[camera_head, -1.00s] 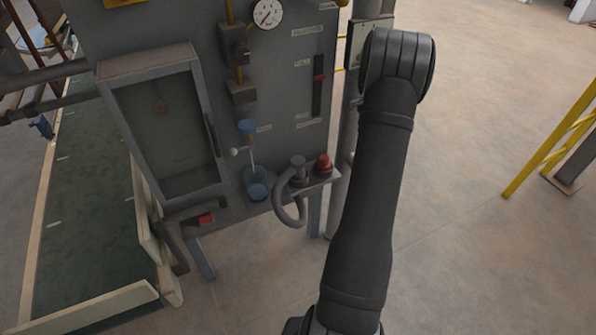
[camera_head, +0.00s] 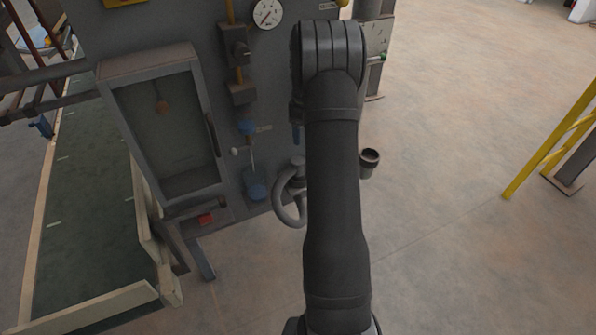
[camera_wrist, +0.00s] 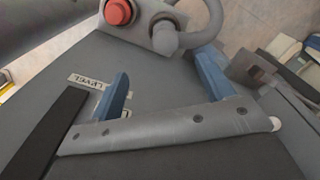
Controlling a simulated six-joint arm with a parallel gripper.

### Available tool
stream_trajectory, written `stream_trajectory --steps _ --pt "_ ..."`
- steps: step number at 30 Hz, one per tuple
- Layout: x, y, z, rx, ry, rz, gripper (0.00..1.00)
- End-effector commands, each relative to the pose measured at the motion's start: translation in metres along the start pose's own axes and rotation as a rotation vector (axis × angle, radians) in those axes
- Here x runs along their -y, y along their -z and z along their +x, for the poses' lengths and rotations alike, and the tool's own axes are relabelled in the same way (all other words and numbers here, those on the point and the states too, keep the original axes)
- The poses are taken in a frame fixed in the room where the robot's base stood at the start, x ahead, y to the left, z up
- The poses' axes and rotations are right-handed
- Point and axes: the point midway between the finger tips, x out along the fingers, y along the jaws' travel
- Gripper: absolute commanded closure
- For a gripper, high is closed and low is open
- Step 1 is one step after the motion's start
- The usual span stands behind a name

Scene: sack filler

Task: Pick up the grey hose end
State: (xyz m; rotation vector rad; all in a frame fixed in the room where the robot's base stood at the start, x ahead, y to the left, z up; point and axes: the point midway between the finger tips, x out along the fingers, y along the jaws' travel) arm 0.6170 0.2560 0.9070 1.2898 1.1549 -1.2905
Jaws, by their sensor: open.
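The grey hose end (camera_wrist: 165,40) is a rounded stub standing on a small grey shelf, in the upper middle of the wrist view. The hose curves away from it to the upper right. In the head view the hose (camera_head: 283,207) hangs in a loop just left of my arm, with its end partly beside the arm. My gripper (camera_wrist: 163,63) is open and empty, its two blue fingers apart. The hose end appears beyond the fingertips, between their lines and nearer the right finger; no contact shows. In the head view my arm hides most of the gripper.
A red button (camera_wrist: 118,12) sits on the shelf close left of the hose end. The grey panel (camera_wrist: 85,55) lies close to the fingers. A dark cup-like part (camera_head: 369,160) is right of my arm.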

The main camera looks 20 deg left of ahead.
Motion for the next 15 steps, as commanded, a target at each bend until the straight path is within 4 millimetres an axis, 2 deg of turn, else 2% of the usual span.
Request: stream_trajectory --steps 4,7,15 --pt "0.005 0.008 0.001 0.0 0.0 -0.101 0.26" --pt "0.006 0.009 0.011 0.002 0.003 -0.115 0.26" --pt "0.006 0.009 0.068 0.002 0.004 -0.112 0.26"
